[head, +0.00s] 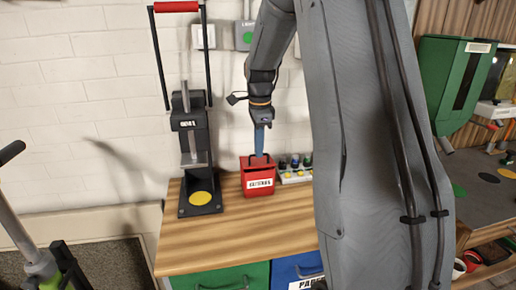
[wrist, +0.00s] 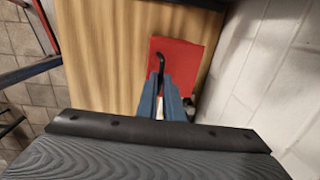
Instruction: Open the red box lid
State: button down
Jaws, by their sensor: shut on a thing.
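The red box (head: 258,184) with a white label stands on the wooden bench, near the wall. Its red lid (wrist: 192,58) fills the upper middle of the wrist view and carries a bent black handle (wrist: 166,52). My gripper (head: 260,152) comes down from above onto the top of the box. In the wrist view its blue fingers (wrist: 160,86) are shut on the black handle. The lid looks down on the box, but I cannot tell whether it is slightly raised. The fingers and arm hide part of it.
A black press (head: 190,150) with a yellow disc stands left of the box on the wooden bench (head: 220,240). A white rack (head: 296,177) of small items sits close on its right. The white wall is just behind. The front bench area is clear.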

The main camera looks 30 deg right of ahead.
aim_at(257, 161)
jog(key=shift+w+d+r+p, duration=0.2)
jog(key=shift+w+r, duration=0.3)
jog(key=shift+w, duration=0.1)
jog(key=shift+w+d+r+p, duration=0.15)
jog(key=shift+w+r, duration=0.35)
jog(key=shift+w, duration=0.1)
jog(key=w+d, duration=0.1)
jog(key=w, duration=0.6)
jog(key=shift+d+r, duration=0.35)
jog(key=shift+d, duration=0.05)
jog(key=c, duration=1.9)
grip_release()
jog(key=shift+w+d, duration=0.1)
jog(key=shift+r, duration=0.2)
